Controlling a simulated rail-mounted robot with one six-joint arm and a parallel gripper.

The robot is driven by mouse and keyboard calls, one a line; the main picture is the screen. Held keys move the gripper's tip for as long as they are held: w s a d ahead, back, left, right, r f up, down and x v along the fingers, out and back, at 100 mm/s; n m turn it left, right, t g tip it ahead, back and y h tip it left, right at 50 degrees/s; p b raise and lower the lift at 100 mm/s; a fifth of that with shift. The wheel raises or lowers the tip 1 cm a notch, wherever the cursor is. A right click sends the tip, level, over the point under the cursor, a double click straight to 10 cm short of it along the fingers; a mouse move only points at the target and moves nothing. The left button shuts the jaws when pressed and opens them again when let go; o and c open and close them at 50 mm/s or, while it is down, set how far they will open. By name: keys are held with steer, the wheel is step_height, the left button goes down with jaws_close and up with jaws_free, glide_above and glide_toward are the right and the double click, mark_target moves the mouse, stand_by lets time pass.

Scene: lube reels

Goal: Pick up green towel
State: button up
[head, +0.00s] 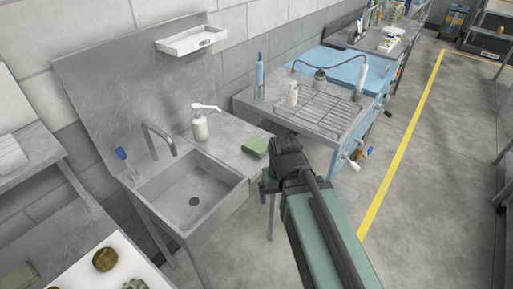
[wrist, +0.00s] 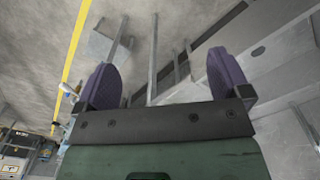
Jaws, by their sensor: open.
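The green towel (head: 254,148) is a small folded green block lying on the steel counter (head: 232,135) to the right of the sink, at the counter's right front. In the head view the end of my arm is just right of and in front of the towel, and my gripper's fingers are mostly hidden there. In the wrist view my gripper (wrist: 167,80) shows two purple finger pads wide apart with nothing between them. The towel is not visible in the wrist view.
The sink basin (head: 192,190) with a faucet (head: 160,138) lies left of the towel. A soap bottle (head: 200,125) stands behind it. A steel table with a wire rack (head: 318,112) and bottles is at the right. Floor is open beyond the yellow line (head: 405,135).

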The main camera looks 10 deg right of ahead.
steer(key=shift+o, duration=0.5)
steer(key=n+b, duration=0.2)
steer(key=n, duration=0.6)
glide_toward(256, 144)
step_height(256, 144, down, 11)
steer(key=b, duration=1)
steer(key=shift+s+a, duration=0.1)
steer(key=shift+r, duration=0.3)
steer(key=c, duration=1.1)
steer(key=shift+r, duration=0.1)
